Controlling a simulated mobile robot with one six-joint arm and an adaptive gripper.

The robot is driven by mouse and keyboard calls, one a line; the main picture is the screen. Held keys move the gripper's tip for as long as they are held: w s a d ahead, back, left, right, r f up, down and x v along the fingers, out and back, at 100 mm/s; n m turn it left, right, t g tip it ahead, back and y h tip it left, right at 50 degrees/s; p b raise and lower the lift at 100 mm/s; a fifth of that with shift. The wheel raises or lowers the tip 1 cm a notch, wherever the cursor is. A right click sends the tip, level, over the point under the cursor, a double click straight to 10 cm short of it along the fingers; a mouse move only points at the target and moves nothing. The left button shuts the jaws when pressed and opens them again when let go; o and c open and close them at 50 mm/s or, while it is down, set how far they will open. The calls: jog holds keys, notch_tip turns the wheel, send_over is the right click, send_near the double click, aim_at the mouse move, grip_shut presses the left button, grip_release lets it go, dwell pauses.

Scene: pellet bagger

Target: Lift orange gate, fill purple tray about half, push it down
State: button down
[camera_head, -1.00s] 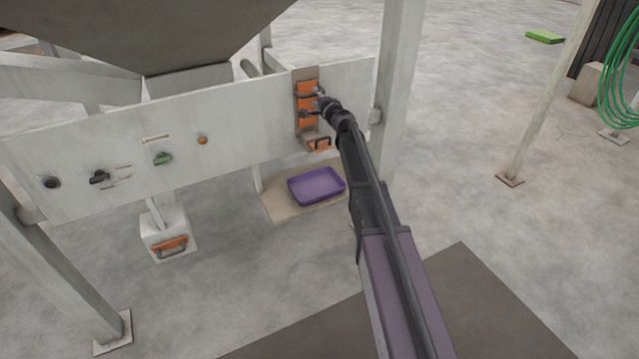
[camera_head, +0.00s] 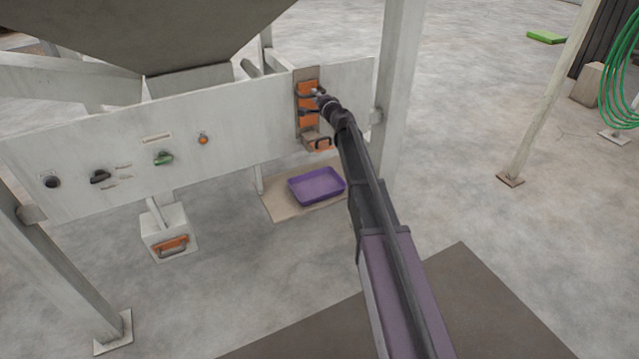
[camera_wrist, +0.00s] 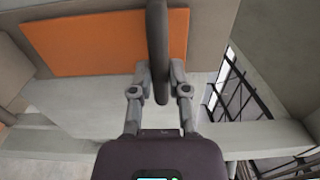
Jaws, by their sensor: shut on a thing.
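The orange gate (camera_head: 305,89) is an upright plate on the right end of the pale panel. In the wrist view its orange face (camera_wrist: 100,42) fills the upper left. A dark handle bar (camera_wrist: 157,35) stands out in front of it. My gripper (camera_wrist: 161,78) is shut on this bar, one finger on each side. In the head view my gripper (camera_head: 318,103) hides part of the gate. The purple tray (camera_head: 317,187) lies on a tan board below the gate and to the left of my arm. It looks empty.
A spout with an orange-fronted piece and dark handle (camera_head: 319,143) sits just under the gate. The panel (camera_head: 225,130) carries several knobs. A frame post (camera_head: 393,110) stands close to the right of my arm.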

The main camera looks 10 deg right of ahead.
jog(key=shift+r, duration=0.1)
jog(key=shift+r+p, duration=2.25)
jog(key=shift+p, duration=0.05)
dwell(5.6)
